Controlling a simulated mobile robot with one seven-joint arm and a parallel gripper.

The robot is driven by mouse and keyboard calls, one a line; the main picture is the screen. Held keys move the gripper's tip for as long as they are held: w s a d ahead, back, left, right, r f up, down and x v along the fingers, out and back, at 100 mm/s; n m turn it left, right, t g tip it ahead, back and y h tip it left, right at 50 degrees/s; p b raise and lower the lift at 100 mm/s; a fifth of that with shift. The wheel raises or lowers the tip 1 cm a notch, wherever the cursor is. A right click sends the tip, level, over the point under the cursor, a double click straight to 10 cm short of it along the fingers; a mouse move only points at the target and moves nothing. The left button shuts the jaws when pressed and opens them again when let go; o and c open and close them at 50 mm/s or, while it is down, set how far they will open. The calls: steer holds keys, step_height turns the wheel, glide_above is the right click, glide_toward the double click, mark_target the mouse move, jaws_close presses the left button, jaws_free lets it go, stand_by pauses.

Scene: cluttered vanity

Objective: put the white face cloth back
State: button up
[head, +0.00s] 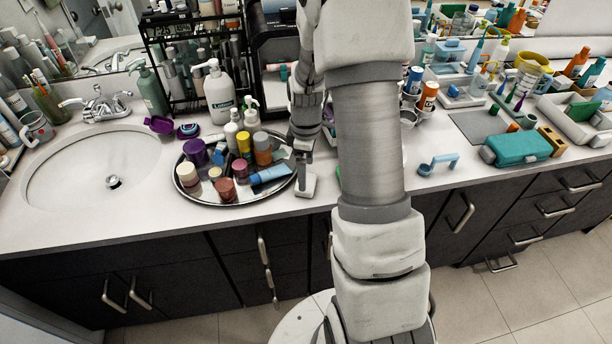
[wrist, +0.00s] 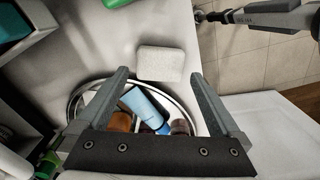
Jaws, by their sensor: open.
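The white face cloth (wrist: 160,63) looks like a small folded rectangular pad. In the wrist view it lies on the pale counter just past the tray's rim. My gripper (wrist: 158,75) is open and empty, and points down over the counter. In the wrist view its fingertips lie either side of the cloth's near edge. I cannot tell the height left between the fingertips and the cloth.
A round tray (head: 240,201) full of bottles and jars stands left of the cloth; a blue tube (head: 270,175) lies at its right side. A black rack (head: 190,50) stands behind. The sink (head: 95,170) is far left. A teal case (head: 520,148) is on the right.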

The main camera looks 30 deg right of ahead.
steer(key=s+a+r+m+t, duration=0.1)
steer(key=s+a+r+m, duration=0.15)
steer(key=r, duration=0.75)
steer(key=s+a+r+m+t, duration=0.15)
steer(key=s+a+r, duration=0.25)
steer(key=r, duration=0.6)
steer(key=s+a+r+m+t, duration=0.1)
steer(key=s+a+r+m, duration=0.2)
steer(key=s, duration=0.3)
steer(key=s+a+r+m+t, duration=0.2)
steer(key=s+a+r+m, duration=0.1)
steer(key=s, duration=0.3)
